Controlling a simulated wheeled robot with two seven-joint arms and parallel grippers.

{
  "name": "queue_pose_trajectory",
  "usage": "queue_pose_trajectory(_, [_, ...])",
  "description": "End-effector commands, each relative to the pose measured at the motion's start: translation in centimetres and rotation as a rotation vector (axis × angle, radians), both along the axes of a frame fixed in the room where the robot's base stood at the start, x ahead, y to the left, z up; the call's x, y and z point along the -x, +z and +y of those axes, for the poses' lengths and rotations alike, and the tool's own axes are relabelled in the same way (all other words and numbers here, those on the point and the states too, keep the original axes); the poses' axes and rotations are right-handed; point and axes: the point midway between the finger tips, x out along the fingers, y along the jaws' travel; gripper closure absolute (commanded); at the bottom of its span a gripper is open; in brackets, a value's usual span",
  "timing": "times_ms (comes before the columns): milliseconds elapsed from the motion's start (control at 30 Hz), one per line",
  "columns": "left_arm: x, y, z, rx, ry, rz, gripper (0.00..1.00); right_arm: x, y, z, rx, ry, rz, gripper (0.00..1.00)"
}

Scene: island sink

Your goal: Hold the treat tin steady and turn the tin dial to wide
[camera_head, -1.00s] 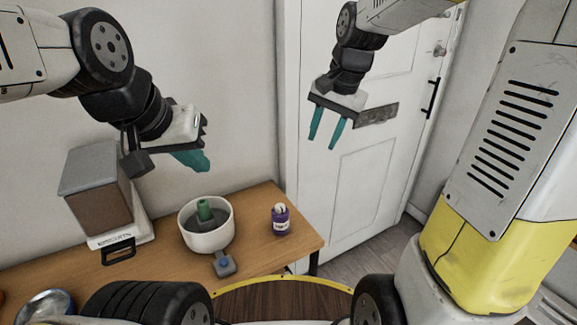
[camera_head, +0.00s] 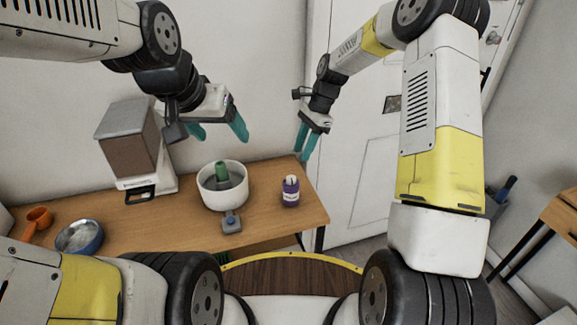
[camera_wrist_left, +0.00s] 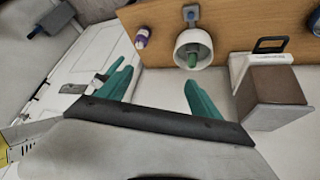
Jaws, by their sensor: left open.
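No thing in view is clearly marked as the treat tin. A brown box with a grey lid (camera_head: 131,140) stands on a lettered white base with a black handle, at the back left of the table; its lettering is too small to read surely. It also shows in the left wrist view (camera_wrist_left: 275,85). I cannot make out a dial on it. My left gripper (camera_head: 222,136) is open and empty, raised above and right of the box, over the white bowl; its teal fingers also show in the left wrist view (camera_wrist_left: 155,75). My right gripper (camera_head: 304,153) is empty, fingers apart, near the table's right end.
A white bowl (camera_head: 211,198) holds a green piece, with a small grey block with a blue knob (camera_head: 231,221) in front. A purple jar (camera_head: 290,191) stands to its right. Bare wood lies between.

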Motion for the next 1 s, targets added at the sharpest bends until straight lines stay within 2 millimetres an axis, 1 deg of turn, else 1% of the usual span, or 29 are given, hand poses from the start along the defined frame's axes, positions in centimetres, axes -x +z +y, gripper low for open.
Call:
queue_pose_trajectory(33, [-1.5,-1.2,-0.1,-0.021,-0.016,0.005,0.23,0.0,0.0,0.0,0.0,0.0,0.0,0.64])
queue_pose_trajectory(200, [-6.2,-4.9,-0.5,-0.081,-0.095,-0.023,0.23,0.0,0.0,0.0,0.0,0.001,0.0,0.64])
queue_pose_trajectory(367, [-9.9,-9.0,-1.4,-0.113,-0.174,-0.052,0.23,0.0,0.0,0.0,0.0,0.001,0.0,0.64])
queue_pose_trajectory(500, [-12.4,-12.9,-2.3,-0.12,-0.242,-0.081,0.23,0.0,0.0,0.0,0.0,0.002,-0.001,0.64])
queue_pose_trajectory(700, [-15.0,-18.5,-4.2,-0.1,-0.327,-0.135,0.23,0.0,0.0,0.0,0.001,0.002,-0.001,0.64])
queue_pose_trajectory(833, [-16.0,-22.1,-5.5,-0.069,-0.365,-0.178,0.23,0.0,0.0,0.0,0.001,0.002,-0.001,0.64])
queue_pose_trajectory(1000, [-16.6,-26.3,-7.6,-0.014,-0.391,-0.244,0.23,0.0,0.0,0.0,0.001,0.002,-0.001,0.64])
